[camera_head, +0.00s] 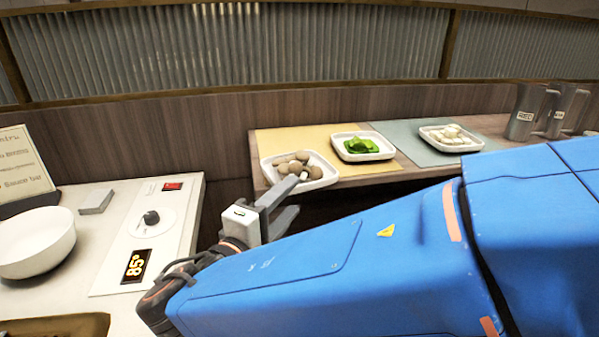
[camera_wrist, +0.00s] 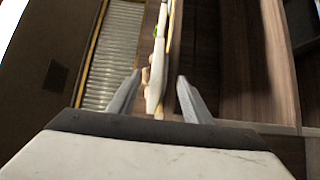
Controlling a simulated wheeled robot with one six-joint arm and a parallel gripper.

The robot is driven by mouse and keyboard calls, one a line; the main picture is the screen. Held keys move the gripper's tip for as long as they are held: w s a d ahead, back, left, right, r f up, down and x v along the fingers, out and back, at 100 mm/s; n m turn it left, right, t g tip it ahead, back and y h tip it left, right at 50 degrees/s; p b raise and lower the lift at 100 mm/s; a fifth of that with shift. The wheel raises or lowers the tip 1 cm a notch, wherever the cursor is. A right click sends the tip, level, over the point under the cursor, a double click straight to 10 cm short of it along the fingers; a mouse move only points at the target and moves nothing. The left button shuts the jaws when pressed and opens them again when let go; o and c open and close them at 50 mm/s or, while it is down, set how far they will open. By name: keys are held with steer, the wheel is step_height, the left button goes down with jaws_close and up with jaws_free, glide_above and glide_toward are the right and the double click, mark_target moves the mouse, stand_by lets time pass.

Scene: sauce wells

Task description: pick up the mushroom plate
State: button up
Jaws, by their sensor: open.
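The mushroom plate (camera_head: 325,177) is a white square plate with several brown mushrooms, at the left front of the wooden shelf. My gripper (camera_head: 293,197) is open, just in front of the plate's near edge in the head view, and one finger overlaps the plate there. In the wrist view, the plate (camera_wrist: 153,97) shows edge-on between the two fingers of my gripper (camera_wrist: 158,85), which stand apart on either side of it. I cannot tell whether either finger touches it.
A plate of green peppers (camera_head: 378,155) and a plate of white pieces (camera_head: 470,146) stand to the right. Metal pitchers (camera_head: 522,112) stand at the far right. A counter at left holds a white bowl (camera_head: 35,262) and a control panel with a dial (camera_head: 152,218).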

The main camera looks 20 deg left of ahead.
mark_target(296, 193)
steer(key=shift+w+d, duration=0.25)
steer(key=shift+w, duration=1.1)
steer(key=shift+w+d, duration=0.2)
steer(key=shift+w, duration=1.1)
steer(key=shift+c, duration=0.3)
steer(key=c, duration=1)
jaws_close()
steer(key=shift+r, duration=0.1)
